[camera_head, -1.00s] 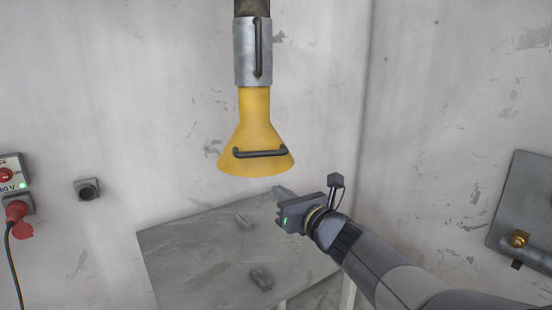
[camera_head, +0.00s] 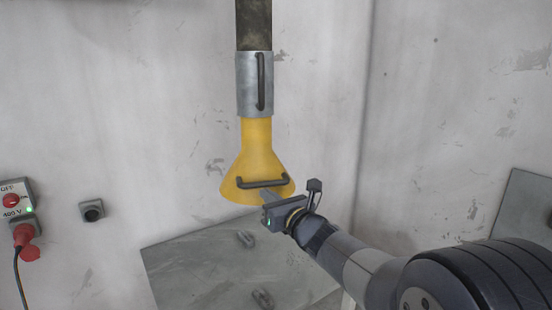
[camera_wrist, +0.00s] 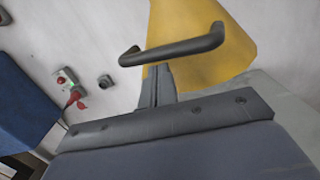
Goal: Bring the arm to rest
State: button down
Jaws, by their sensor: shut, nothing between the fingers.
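My gripper (camera_head: 266,197) is at the lower right front of the yellow funnel (camera_head: 256,160), just below the funnel's dark handle (camera_head: 262,184). Its fingers are shut with nothing between them. In the wrist view my gripper (camera_wrist: 156,84) points up at the handle (camera_wrist: 172,48), which crosses in front of the yellow funnel (camera_wrist: 200,20). I cannot tell whether the fingertips touch the handle or funnel. My arm reaches in from the lower right in the head view.
The funnel hangs from a metal sleeve (camera_head: 254,85) on a dark pipe (camera_head: 254,25). A grey table (camera_head: 200,262) with two small dark handles stands below. A red plug (camera_head: 24,236) and switch box (camera_head: 14,200) are on the left wall. A metal panel (camera_head: 520,215) is at right.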

notch_tip(320, 180, down, 7)
jog(key=s+b, duration=0.1)
jog(key=b, duration=0.3)
jog(key=b+v, duration=0.1)
jog(key=v, duration=0.7)
jog(key=shift+s+d+r, duration=0.3)
jog(key=shift+r, duration=0.05)
jog(key=shift+r, duration=0.1)
